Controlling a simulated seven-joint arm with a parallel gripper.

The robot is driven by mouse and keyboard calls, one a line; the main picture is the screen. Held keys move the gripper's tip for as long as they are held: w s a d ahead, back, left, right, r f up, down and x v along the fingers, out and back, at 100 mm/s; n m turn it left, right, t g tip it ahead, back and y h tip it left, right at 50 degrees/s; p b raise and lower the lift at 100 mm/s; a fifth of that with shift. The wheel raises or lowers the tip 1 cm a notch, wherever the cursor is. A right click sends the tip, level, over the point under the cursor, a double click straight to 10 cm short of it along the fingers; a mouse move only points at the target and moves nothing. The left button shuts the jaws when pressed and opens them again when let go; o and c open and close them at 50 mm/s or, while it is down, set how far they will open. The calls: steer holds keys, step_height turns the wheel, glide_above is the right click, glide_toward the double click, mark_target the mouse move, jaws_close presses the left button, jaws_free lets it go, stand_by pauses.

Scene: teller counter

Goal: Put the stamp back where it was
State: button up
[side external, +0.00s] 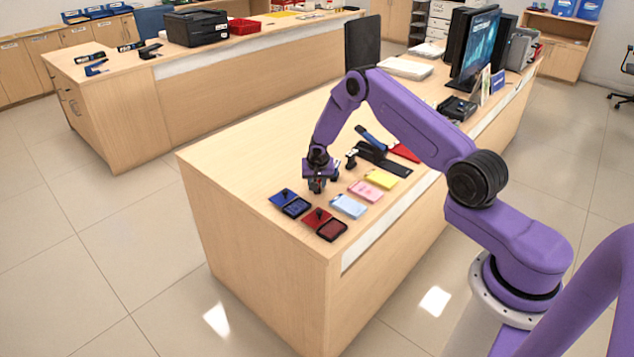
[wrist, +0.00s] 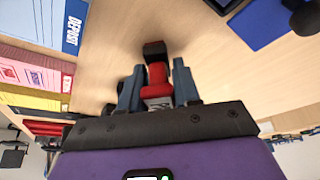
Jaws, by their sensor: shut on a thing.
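My gripper (side external: 318,186) is over the near counter, just behind the blue ink pad (side external: 296,208). In the wrist view my gripper (wrist: 157,82) is shut on a red and black stamp (wrist: 155,72), with one finger on each side. The stamp's black end points away from the wrist. In the side view the stamp is mostly hidden by the gripper, and I cannot tell whether it touches the counter. A dark upright object (side external: 351,158), perhaps another stamp, stands to the right of the gripper.
An open red ink pad (side external: 331,231) lies at the front. Light blue (side external: 348,206), pink (side external: 366,190) and yellow (side external: 382,178) slip pads lie along the right edge. A black tray (side external: 390,164) and a blue-handled tool (side external: 370,138) are behind. The counter's left side is clear.

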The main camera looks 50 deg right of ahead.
steer(key=shift+f, duration=0.15)
steer(key=o, duration=0.9)
steer(key=shift+c, duration=0.2)
steer(key=shift+s+a+r, duration=0.1)
steer(key=shift+r, duration=0.6)
steer(key=v, duration=1.1)
